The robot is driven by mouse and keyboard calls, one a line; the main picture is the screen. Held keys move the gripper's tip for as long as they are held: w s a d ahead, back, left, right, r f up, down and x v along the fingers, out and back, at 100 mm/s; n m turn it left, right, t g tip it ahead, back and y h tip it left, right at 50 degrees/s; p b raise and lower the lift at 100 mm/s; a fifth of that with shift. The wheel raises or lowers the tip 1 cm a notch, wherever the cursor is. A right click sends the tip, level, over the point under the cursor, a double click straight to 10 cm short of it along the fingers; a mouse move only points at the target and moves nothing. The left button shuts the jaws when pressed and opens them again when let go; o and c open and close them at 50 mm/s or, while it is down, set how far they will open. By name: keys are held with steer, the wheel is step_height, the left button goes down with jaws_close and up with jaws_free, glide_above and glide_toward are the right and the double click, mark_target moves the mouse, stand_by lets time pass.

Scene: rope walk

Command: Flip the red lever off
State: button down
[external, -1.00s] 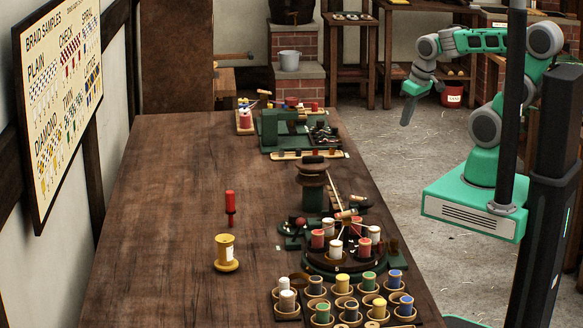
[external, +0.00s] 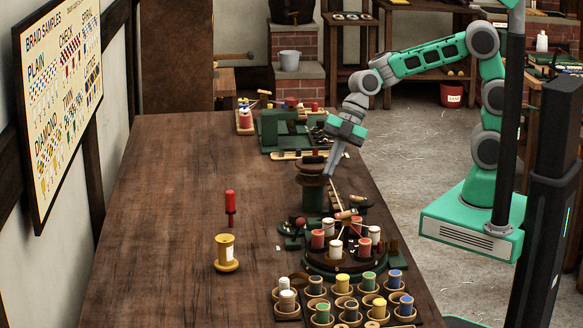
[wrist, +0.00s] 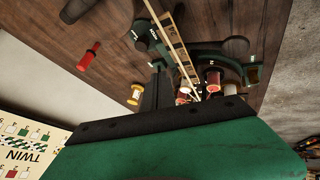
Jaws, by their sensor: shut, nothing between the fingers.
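The braiding machine (external: 352,262) stands on the table with red and white bobbins around its round dark plate. A small dark red knob (external: 299,222) shows at its back left. I cannot tell whether this is the red lever, or how it is set. My gripper (external: 328,176) is shut and empty, pointing down beside the dark round top of the green post (external: 312,196), above and behind the bobbins. I cannot tell whether it touches the post. In the wrist view the dark fingers (wrist: 157,92) point toward the machine, with a red bobbin (wrist: 213,80) to their right.
A red-handled tool (external: 230,205) and a yellow spool (external: 226,254) are on the left of the table (external: 160,220). Several coloured spools (external: 343,285) fill a rack in front. A green machine (external: 283,130) stands farther back. The table's left side is mostly clear.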

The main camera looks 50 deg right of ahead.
steer(key=a+n, duration=0.1)
steer(key=s+a+n, duration=0.1)
steer(key=a, duration=0.1)
steer(key=s+a+n+g, duration=0.1)
steer(key=shift+s+a+f+y, duration=0.15)
steer(key=shift+a+f+y, duration=0.1)
steer(key=shift+f+y, duration=0.15)
steer(key=shift+f, duration=0.1)
glide_toward(297, 231)
steer(key=f, duration=0.1)
steer(key=s+a+f, duration=0.1)
steer(key=s+f+p, duration=0.1)
steer(key=f, duration=0.1)
steer(key=shift+a, duration=0.25)
steer(key=shift+r, duration=0.1)
